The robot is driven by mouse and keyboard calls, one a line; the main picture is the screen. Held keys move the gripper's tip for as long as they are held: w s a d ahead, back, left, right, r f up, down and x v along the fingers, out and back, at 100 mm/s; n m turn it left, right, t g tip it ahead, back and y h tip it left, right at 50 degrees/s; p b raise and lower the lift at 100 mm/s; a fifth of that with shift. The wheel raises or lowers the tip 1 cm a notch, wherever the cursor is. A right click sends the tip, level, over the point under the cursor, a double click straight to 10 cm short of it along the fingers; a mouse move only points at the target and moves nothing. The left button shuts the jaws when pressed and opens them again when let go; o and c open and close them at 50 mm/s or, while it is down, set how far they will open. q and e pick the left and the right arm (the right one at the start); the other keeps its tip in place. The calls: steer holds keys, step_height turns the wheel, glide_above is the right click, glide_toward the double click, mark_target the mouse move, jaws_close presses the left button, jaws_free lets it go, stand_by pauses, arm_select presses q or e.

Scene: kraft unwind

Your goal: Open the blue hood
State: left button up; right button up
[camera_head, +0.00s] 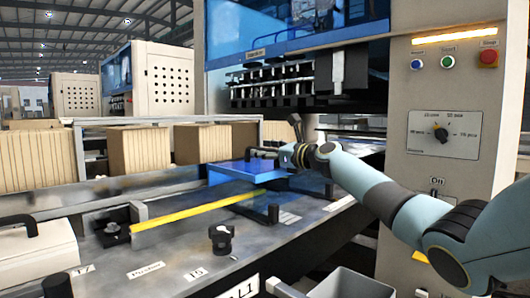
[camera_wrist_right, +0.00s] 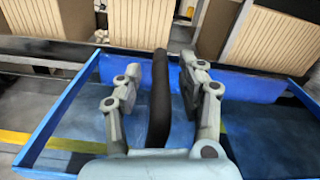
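The blue hood (camera_head: 228,172) is a low blue, see-through cover on the machine bed, lying down in the head view. In the right wrist view the blue hood (camera_wrist_right: 75,98) fills much of the picture, with blue rims at both sides. Its black bar handle (camera_wrist_right: 158,100) runs between the fingers of my right gripper (camera_wrist_right: 155,92). The fingers are apart, with gaps showing on both sides of the bar. In the head view my right gripper (camera_head: 290,155) is at the hood's right part, partly hidden by its own wrist. My left gripper is out of view.
A larger blue window (camera_head: 290,30) is above. Kraft paper stacks (camera_head: 140,150) stand behind the bed. A black knob (camera_head: 221,238) and a yellow strip (camera_head: 195,210) are in front.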

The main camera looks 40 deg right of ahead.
steer(key=shift+s+d+f, duration=0.1)
steer(key=shift+s, duration=0.2)
steer(key=s+d, duration=0.2)
steer(key=s, duration=0.9)
steer(key=shift+s, duration=0.15)
